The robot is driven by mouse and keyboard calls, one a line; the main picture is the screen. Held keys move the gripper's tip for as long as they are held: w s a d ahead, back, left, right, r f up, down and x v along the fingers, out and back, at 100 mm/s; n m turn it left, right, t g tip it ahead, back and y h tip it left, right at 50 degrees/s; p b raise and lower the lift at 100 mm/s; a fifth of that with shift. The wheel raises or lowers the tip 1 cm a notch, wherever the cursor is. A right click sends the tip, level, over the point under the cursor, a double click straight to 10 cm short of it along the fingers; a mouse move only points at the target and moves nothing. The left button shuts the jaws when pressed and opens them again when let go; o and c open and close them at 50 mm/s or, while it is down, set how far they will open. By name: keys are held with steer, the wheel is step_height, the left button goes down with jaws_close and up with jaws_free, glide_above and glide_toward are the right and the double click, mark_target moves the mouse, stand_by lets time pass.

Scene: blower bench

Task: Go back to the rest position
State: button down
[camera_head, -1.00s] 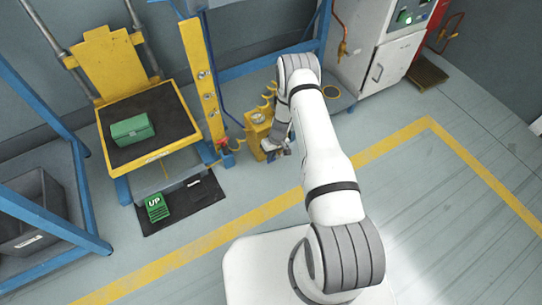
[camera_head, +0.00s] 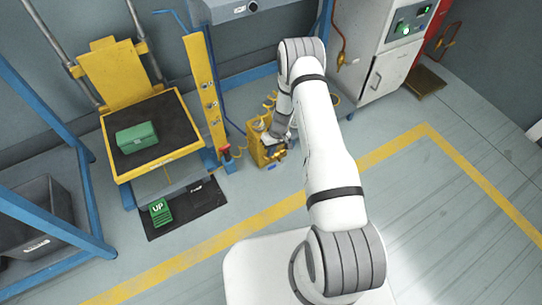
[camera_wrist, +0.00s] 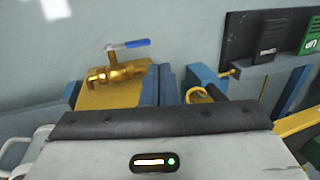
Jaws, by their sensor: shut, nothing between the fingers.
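My gripper (camera_head: 281,146) is at the end of my bent white arm, low beside a yellow block (camera_head: 258,148) on the floor. Its jaws are small and partly hidden in the body view; they are shut and empty. In the wrist view, a brass valve (camera_wrist: 122,73) with a blue lever (camera_wrist: 128,44) sits at the yellow block (camera_wrist: 115,95), beyond the gripper's pale housing (camera_wrist: 160,152). The blue lever (camera_head: 271,167) also shows in the body view, just below the gripper and apart from it.
A yellow-framed lift table (camera_head: 160,175) carries a green box (camera_head: 137,138). A green UP pedal (camera_head: 160,212) lies on a black mat (camera_head: 205,198). A yellow post (camera_head: 201,90) and grey cabinet (camera_head: 385,65) stand behind. Floor to the right is clear.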

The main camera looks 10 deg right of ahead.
steer(key=v, duration=0.3)
steer(key=a+p+v, duration=0.1)
steer(key=v, duration=0.1)
steer(key=shift+s+r, duration=0.15)
steer(key=shift+r, duration=0.35)
steer(key=shift+r, duration=0.1)
steer(key=s+r+p, duration=0.2)
steer(key=r+p, duration=0.2)
steer(key=r, duration=1)
steer(key=s+r+m+t+p, duration=0.1)
steer(key=r+p, duration=0.4)
steer(key=r, duration=0.9)
steer(key=s+r+p, duration=0.2)
steer(key=r+p, duration=0.2)
steer(key=r, duration=1)
steer(key=s+r+m+t+h+p, duration=0.1)
steer(key=s+r+p, duration=0.6)
steer(key=s+r, duration=0.4)
steer(key=s+d+r+m+t+h+p, duration=0.1)
steer(key=s+r+p, duration=0.5)
steer(key=s+r, duration=0.6)
step_height(320, 180, up, 8)
steer(key=shift+s+f+m+h+p, duration=0.1)
steer(key=shift+s+m+h+p, duration=0.2)
steer(key=shift+p, duration=0.1)
